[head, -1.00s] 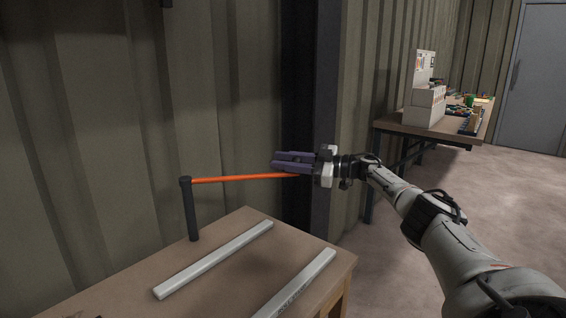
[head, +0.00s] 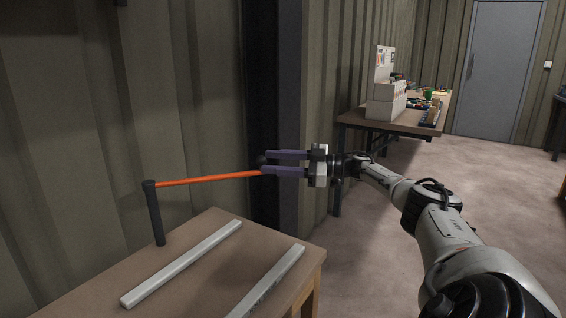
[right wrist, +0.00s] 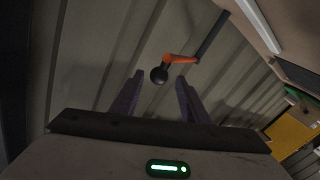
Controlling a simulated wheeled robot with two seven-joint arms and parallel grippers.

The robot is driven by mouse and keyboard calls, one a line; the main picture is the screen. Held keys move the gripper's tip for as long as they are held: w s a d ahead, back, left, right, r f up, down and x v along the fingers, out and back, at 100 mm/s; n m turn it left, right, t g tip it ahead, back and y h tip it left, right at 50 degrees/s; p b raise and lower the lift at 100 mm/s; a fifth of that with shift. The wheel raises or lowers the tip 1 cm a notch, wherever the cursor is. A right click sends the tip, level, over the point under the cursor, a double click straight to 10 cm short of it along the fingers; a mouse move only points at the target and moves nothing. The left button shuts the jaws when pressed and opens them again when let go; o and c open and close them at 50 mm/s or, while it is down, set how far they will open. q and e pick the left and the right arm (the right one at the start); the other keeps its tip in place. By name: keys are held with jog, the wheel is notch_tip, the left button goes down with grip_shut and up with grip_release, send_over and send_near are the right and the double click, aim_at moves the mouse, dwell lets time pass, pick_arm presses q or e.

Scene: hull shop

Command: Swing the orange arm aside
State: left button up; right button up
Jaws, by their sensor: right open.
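The orange arm (head: 210,179) runs level from the top of a black upright post (head: 156,215) toward the right in the head view. Its free end has a black ball knob (right wrist: 159,75), seen in the right wrist view just beyond and between the fingertips. The orange arm (right wrist: 181,59) shows foreshortened there, leading back to the post (right wrist: 212,38). My right gripper (head: 266,163) is open, its two purple fingers pointing left at the knob end. Whether the fingers touch the knob I cannot tell. My left gripper is not in view.
The post stands on a wooden table (head: 190,290) with two pale bars (head: 185,262) lying on it. A corrugated wall (head: 80,120) rises close behind. A second bench (head: 395,119) with a white stand (head: 388,100) and small items is at the right. Open floor (head: 480,190) lies right.

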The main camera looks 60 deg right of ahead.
jog(key=shift+v, duration=1.3)
